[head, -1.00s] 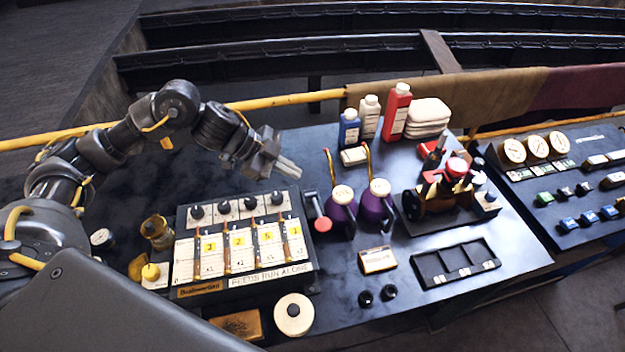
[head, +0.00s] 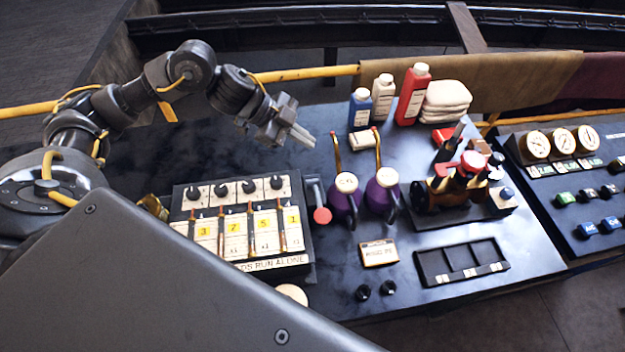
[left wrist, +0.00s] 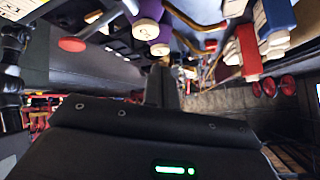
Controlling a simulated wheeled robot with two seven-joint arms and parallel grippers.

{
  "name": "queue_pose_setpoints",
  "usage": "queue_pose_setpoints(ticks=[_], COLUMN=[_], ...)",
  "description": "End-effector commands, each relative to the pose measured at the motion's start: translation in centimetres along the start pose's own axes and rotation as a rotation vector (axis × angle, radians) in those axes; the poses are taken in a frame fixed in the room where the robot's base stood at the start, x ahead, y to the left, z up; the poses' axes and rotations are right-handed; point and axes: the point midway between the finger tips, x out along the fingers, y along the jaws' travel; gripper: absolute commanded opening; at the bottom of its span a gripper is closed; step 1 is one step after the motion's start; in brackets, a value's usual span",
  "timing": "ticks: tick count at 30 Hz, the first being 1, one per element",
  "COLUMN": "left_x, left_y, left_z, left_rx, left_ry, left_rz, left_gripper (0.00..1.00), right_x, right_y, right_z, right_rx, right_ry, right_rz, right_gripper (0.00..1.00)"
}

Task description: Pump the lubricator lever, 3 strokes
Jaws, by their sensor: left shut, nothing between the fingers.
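The lubricator (head: 250,262) is a dark box with a white panel, several black knobs on top and upright sight tubes with yellow number labels. Its lever (head: 317,195) is on the right side and ends in a red knob (head: 322,215) pointing toward the table's front. A red round knob (left wrist: 72,44), seemingly the same one, shows at the upper left of the left wrist view. My left gripper (head: 303,137) is shut and empty, behind the lever and apart from it. My right gripper is not in view.
Two purple oil cans (head: 345,197) (head: 381,196) with copper spouts stand close right of the lever. Blue, white and red bottles (head: 412,95) stand behind. A small engine model (head: 450,190) is farther right. My body hides the front left.

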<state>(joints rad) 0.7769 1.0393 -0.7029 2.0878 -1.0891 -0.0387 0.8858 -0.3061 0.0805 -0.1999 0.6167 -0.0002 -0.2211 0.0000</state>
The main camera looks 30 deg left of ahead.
Motion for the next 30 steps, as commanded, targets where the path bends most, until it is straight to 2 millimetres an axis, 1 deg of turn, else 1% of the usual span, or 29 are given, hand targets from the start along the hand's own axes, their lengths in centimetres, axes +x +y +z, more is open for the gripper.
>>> queue_pose_setpoints(ticks=[1, 5, 8, 13, 14, 18, 21, 30], left_x=[0.6, 1.8, 2.7, 4.4, 4.5, 5.3, 5.6, 5.7], left_y=[0.3, 1.1, 1.7, 2.9, 3.0, 3.7, 4.0, 4.0], left_z=[0.5, 1.2, 2.0, 3.2, 3.2, 3.8, 3.9, 3.9], left_rx=[0.001, 0.003, 0.003, 0.003, 0.002, 0.002, 0.002, 0.003], left_ry=[0.001, 0.002, 0.002, 0.001, 0.001, 0.001, 0.001, 0.002], left_rz=[0.001, 0.002, 0.001, 0.001, 0.002, 0.002, 0.001, 0.001], left_gripper=[0.0, 0.0, 0.0, 0.0, 0.0, 0.0, 0.0, 0.0], right_x=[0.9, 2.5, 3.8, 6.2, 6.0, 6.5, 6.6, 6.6], right_y=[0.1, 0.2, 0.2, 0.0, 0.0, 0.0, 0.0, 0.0], right_z=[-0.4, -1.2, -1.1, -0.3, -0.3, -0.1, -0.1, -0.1], right_rx=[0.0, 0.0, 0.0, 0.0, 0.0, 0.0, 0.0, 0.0], right_ry=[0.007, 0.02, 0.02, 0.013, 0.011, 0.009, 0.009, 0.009], right_rz=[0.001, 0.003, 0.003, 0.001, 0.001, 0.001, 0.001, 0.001], right_gripper=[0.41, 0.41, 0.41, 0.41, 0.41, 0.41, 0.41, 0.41])
